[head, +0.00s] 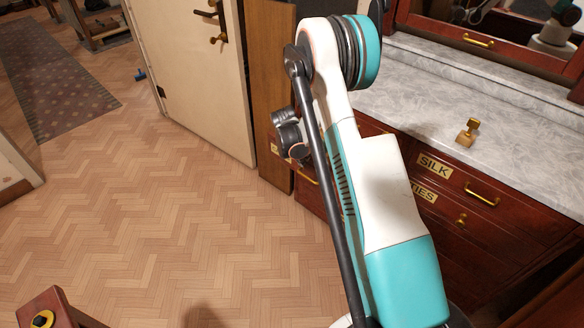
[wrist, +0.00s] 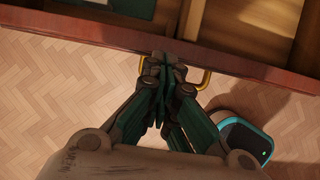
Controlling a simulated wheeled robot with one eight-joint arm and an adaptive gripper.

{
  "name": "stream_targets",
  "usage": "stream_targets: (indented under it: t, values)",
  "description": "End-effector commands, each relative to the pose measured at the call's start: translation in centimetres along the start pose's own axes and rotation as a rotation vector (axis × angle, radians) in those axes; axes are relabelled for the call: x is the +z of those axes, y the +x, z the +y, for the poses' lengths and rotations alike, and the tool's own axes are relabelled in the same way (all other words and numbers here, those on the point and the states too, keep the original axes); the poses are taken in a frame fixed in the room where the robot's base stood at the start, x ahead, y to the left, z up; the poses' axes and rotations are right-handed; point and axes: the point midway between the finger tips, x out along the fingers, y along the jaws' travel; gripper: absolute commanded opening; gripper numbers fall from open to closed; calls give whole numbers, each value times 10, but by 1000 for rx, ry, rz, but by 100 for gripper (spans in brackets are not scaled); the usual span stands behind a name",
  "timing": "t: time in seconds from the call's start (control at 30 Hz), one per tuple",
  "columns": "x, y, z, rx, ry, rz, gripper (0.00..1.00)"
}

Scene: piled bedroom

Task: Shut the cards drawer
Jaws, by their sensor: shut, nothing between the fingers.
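In the wrist view an open wooden drawer (wrist: 255,65) shows from above, its dark red front running across the picture. Its inside is split into compartments by wooden dividers. A brass handle (wrist: 205,79) sits on the outer face of the front, partly hidden by my gripper (wrist: 163,66). My gripper is shut and empty, its fingertips at or very near the drawer front beside the handle; I cannot tell whether they touch. No label on this drawer is readable, so I cannot confirm it is the cards drawer. In the head view my arm hides much of the drawer area.
A red dresser with a marble top (head: 440,110) stands at right, with drawers labelled SILK (head: 434,166) and TIES (head: 421,190). A small brass object (head: 467,132) stands on the marble. A cream door (head: 195,75) is behind. The herringbone floor (head: 170,215) at left is clear.

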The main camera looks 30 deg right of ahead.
Motion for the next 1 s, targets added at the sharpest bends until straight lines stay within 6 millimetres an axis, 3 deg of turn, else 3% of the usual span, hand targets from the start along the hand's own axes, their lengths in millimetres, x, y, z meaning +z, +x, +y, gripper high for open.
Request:
stream_targets:
  t: [0.2, 0.5, 0.73, 1.0]
  values:
    - [58, 24, -1, -2, 4, 0, 0]
    - [117, 48, 0, -1, 3, 1, 0]
    - [142, 58, 0, -1, 1, 1, 0]
    - [150, 61, 0, 0, 0, 1, 0]
